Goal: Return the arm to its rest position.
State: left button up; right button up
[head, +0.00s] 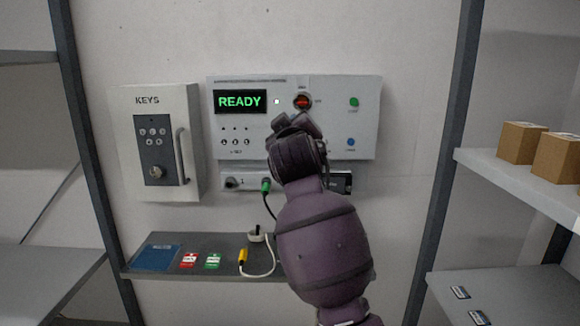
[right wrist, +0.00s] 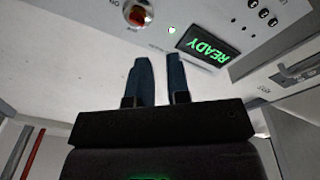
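My right arm comes up from the bottom of the head view in front of the wall panel (head: 310,92). My right gripper (right wrist: 159,62) is at the panel's lower middle, below the red knob (head: 302,101). In the right wrist view its two dark fingers stand a little apart with nothing between them, pointing toward the panel, which appears upside down. The knob (right wrist: 137,14) and the lit READY display (right wrist: 206,46) are beyond the fingertips. My left gripper is not in view.
A grey KEYS box (head: 157,140) hangs left of the panel. A shelf (head: 215,268) below holds a blue booklet (head: 157,257), red and green tags and a yellow-ended cable. A green plug (head: 266,186) sits under the panel. Side racks stand left and right, with cardboard boxes (head: 521,143) at right.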

jog(key=s+d+f+m+g+y, duration=0.15)
jog(key=s+d+f, duration=0.3)
jog(key=f, duration=0.65)
jog(key=s+d+f+m, duration=0.2)
jog(key=s+d+f, duration=0.3)
jog(key=f, duration=0.5)
jog(key=s+d+f+m, duration=0.25)
jog(key=d+f, duration=0.45)
jog(key=f, duration=0.4)
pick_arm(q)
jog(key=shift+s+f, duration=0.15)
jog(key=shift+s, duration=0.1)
pick_arm(e)
jog(key=s+d+f+g+h, duration=0.1)
jog(key=s+d+f+g, duration=0.2)
jog(key=s+f, duration=0.9)
jog(key=s+d+f+m+g+h, duration=0.1)
jog(key=s+d+f+g, duration=0.2)
jog(key=s+d+f, duration=0.4)
jog(key=s+f, duration=0.5)
jog(key=s, duration=0.5)
jog(key=shift+d, duration=0.15)
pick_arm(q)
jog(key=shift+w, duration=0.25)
pick_arm(e)
jog(key=shift+g, duration=0.25)
